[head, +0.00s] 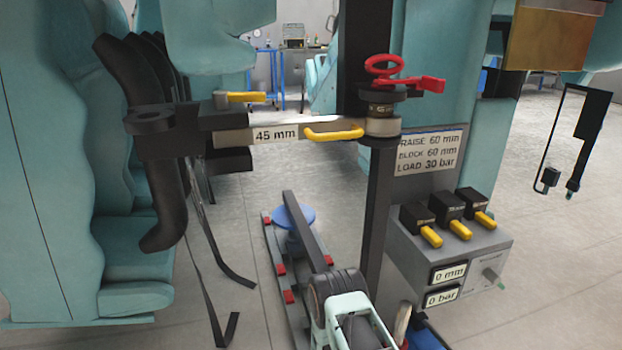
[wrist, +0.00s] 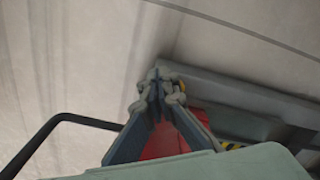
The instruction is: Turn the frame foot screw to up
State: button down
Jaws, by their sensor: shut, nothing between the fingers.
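In the wrist view my gripper (wrist: 158,78) is shut, its fingertips together and holding nothing. It is beside the near end of a grey beam (wrist: 245,92). A small yellow piece shows right behind the fingertips, and a red surface (wrist: 165,142) shows between the fingers. I cannot tell which part is the frame foot screw or which way it is turned. In the head view a low grey frame (head: 279,243) with red blocks lies on the floor, with a blue disc (head: 292,214) over it. My fingers cannot be made out there.
A grey bar marked 45 mm (head: 290,133) with yellow handles crosses above, with a red clamp-like part (head: 402,82) at its right end. A control box (head: 452,255) with several yellow levers reads 0 mm and 0 bar. Teal seats (head: 125,260) stand left.

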jog(key=shift+s+d, duration=0.25)
jog(key=shift+d, duration=0.3)
notch_tip(320, 180, up, 6)
jog(key=p, duration=0.4)
jog(key=shift+a, duration=0.35)
jog(key=shift+s, duration=0.1)
